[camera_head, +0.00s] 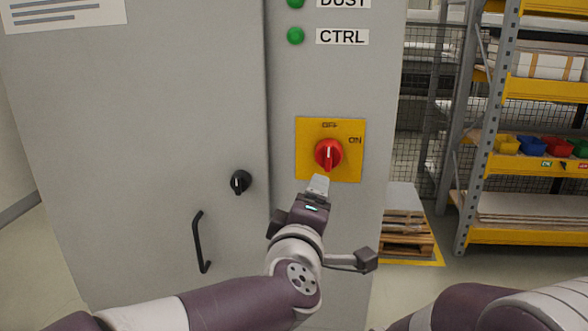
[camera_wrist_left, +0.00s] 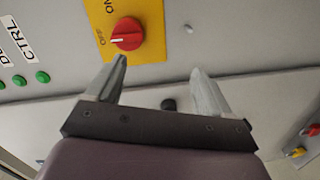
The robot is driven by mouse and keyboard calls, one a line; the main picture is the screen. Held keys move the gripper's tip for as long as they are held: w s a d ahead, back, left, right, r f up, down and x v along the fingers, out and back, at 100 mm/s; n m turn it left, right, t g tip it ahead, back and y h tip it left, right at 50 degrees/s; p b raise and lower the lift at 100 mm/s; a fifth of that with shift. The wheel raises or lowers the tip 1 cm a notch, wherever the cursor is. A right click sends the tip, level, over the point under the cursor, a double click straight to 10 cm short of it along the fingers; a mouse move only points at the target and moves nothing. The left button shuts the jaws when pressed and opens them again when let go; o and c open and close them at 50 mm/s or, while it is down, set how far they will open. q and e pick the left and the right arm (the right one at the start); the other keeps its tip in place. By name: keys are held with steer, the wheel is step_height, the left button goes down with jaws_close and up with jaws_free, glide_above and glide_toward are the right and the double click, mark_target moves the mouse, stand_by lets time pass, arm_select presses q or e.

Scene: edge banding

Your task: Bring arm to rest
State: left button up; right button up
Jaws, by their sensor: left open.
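My left gripper (camera_head: 319,183) is in front of the grey cabinet, just below the red rotary switch (camera_head: 328,153). In the left wrist view my left gripper (camera_wrist_left: 158,64) is open, with nothing between its fingers. The red switch (camera_wrist_left: 127,34) shows there beyond the tip of the left-hand finger, and I see no grip on it. It sits on a yellow plate (camera_head: 305,170), and its white mark points toward the OFF label. My right arm shows only in part at the bottom right of the head view, and its gripper is out of view.
The grey cabinet (camera_head: 150,130) has a black knob (camera_head: 240,181), a black door handle (camera_head: 199,242) and green lamps (camera_head: 296,36). To the right are a wooden pallet (camera_head: 406,240) and a shelf rack (camera_head: 530,165) with coloured bins. Open floor shows between cabinet and rack.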

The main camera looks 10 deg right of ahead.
arm_select(q)
steer(key=s+a+f+m+g+y+p, duration=0.25)
steer(key=a+f+m+g, duration=0.55)
steer(key=a+f, duration=1)
steer(key=s+a+f+m+g+y, duration=0.3)
steer(key=s+a+f+g, duration=0.3)
steer(key=s+a+f, duration=0.4)
steer(key=s+a, duration=0.1)
steer(key=s, duration=0.3)
steer(key=shift+a+g, duration=0.15)
steer(key=shift+g, duration=0.25)
